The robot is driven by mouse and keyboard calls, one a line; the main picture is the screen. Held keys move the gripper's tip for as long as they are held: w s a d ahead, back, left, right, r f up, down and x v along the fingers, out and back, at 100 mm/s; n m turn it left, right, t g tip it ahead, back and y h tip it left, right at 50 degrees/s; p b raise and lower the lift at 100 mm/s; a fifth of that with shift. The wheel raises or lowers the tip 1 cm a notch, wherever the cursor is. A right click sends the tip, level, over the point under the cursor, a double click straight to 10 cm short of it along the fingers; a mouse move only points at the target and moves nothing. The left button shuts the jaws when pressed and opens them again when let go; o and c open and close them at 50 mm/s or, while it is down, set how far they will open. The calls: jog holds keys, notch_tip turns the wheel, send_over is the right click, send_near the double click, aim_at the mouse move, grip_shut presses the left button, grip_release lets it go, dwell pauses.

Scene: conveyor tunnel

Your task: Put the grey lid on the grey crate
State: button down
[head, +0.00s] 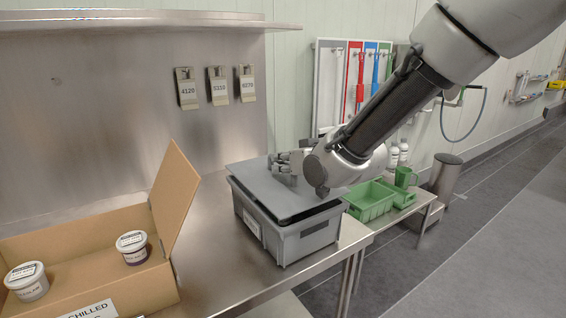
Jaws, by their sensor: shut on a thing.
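The grey crate (300,240) stands on the steel table with a white label on its side. The flat grey lid (254,181) lies over the crate's top, covering most of it. A dark strip shows between the lid's front edge and the crate's rim, so the lid looks slightly raised or tilted there. I cannot tell whether it touches the rim all round. My gripper (284,164) is at the lid's upper middle, shut on the lid; the exact grip is partly hidden by my wrist.
An open cardboard box (85,245) with two labelled tubs stands at the left, its flap raised. Green trays (372,200) and a green jug (405,177) are right of the crate. Bare steel table (215,245) lies between box and crate. A steel wall stands behind.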

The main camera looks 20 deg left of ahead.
aim_at(284, 178)
jog(key=shift+f, duration=1.45)
dwell(0.4)
jog(key=c, duration=1.3)
grip_release()
jog(key=shift+c, duration=0.2)
jog(key=v, duration=1.2)
